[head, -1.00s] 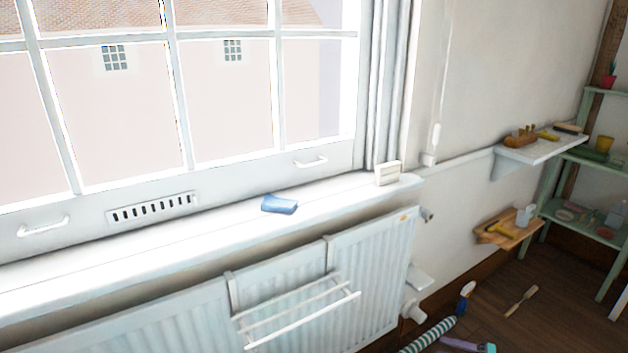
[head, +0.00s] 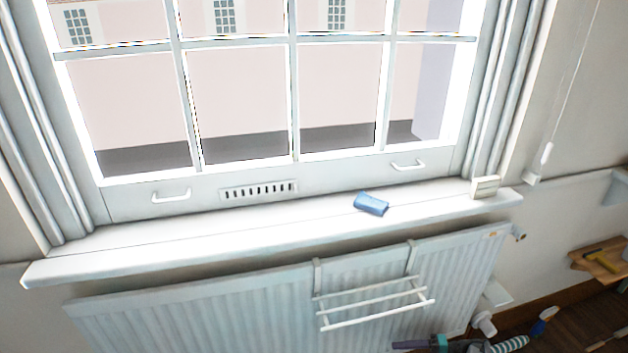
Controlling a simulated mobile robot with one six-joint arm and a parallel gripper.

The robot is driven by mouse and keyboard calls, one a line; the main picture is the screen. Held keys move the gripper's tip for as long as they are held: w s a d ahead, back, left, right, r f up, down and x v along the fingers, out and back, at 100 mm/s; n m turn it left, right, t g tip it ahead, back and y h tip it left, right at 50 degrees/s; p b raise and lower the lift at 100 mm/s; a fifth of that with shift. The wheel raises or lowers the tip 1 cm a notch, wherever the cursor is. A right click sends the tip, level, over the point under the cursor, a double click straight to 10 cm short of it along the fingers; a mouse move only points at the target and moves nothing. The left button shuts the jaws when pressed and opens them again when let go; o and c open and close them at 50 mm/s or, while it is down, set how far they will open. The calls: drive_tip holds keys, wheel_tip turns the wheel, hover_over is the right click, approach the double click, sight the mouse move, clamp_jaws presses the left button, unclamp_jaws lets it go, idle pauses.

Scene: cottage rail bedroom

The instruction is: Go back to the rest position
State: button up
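My gripper is not in the head view, and no part of my arm can be made out for sure. Whether it holds anything is hidden. The head view faces a white sash window (head: 293,110) with a white sill (head: 270,222) below it. A blue cloth or sponge-like block (head: 371,204) lies on the sill, right of the middle. A small cream box (head: 485,187) stands near the sill's right end.
A white radiator (head: 190,318) stands under the sill, with a white rail rack (head: 372,306) hung on its front. A striped roll (head: 511,344) and other partly cut-off items lie low at right. A wooden shelf (head: 600,262) is on the right wall.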

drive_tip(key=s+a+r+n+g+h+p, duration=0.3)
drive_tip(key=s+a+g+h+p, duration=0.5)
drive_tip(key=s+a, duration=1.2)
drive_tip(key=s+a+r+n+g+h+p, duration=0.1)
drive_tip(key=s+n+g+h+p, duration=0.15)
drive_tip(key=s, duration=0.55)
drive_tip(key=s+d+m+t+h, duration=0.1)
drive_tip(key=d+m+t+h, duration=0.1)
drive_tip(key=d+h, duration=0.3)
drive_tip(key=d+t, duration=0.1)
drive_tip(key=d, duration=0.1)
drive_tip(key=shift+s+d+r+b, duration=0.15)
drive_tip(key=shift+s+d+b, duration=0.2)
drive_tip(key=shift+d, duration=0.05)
